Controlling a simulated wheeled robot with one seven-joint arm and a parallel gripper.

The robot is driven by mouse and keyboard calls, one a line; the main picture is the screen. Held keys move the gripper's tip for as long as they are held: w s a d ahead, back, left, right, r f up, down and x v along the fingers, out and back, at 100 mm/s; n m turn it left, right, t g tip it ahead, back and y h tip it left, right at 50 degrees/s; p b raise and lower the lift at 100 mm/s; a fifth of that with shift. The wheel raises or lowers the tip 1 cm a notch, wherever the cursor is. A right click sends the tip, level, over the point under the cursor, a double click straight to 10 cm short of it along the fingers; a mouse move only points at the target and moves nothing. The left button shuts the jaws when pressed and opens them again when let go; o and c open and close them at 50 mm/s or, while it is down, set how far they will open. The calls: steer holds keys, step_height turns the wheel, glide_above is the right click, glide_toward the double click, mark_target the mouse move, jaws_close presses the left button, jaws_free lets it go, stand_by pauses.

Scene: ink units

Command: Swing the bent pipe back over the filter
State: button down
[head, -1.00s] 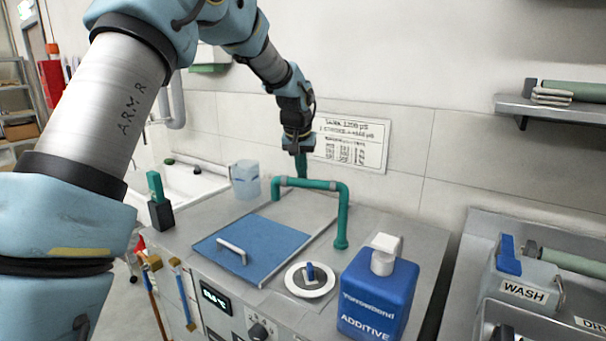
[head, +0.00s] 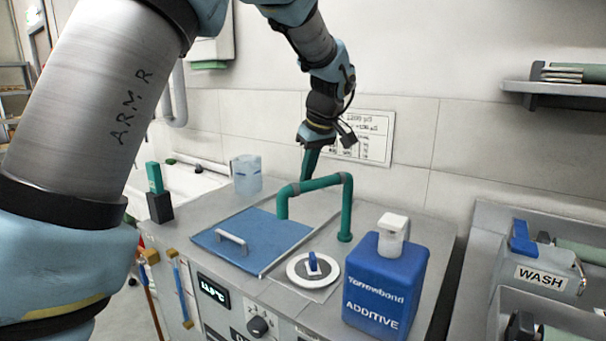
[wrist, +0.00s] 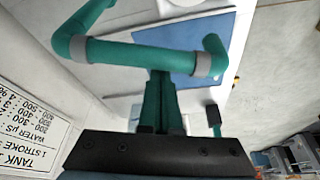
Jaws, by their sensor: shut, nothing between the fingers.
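The teal bent pipe (head: 318,184) rises from the steel top at its right leg, runs left, and turns down at its free end. That end hangs over the blue lid (head: 262,238), left of and behind the round white filter (head: 331,279) with its dark centre and blue knob. The pipe crosses the wrist view (wrist: 140,57). My gripper (head: 307,174) is shut and empty, its teal fingers pointing down behind the pipe's horizontal run. In the wrist view the fingers (wrist: 160,78) end close against the pipe; I cannot tell whether they touch.
A blue additive bottle (head: 383,280) with a white cap stands right of the filter. A clear jug (head: 246,175) and a dark holder with a green handle (head: 158,199) stand at the back left. A wall sign (head: 366,138) is behind my gripper. A WASH tank (head: 540,262) is at the right.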

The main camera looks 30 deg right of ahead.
mark_target(312, 184)
steer(key=s+n, duration=0.2)
steer(key=s, duration=0.1)
steer(key=shift+d+n+y, duration=0.25)
steer(key=shift+n+y, duration=0.15)
steer(key=shift+s+d, duration=0.2)
steer(key=shift+s, duration=0.5)
steer(key=w, duration=0.1)
steer(key=w+a+r, duration=0.1)
steer(key=w+a+p, duration=0.1)
steer(key=shift+w+r, duration=0.15)
steer(key=shift+w, duration=0.2)
steer(key=b+v, duration=0.1)
steer(key=v, duration=0.8)
steer(key=shift+d+r+b, duration=0.25)
steer(key=shift+d+b, duration=0.05)
steer(key=shift+b, duration=0.1)
steer(key=shift+s, duration=0.1)
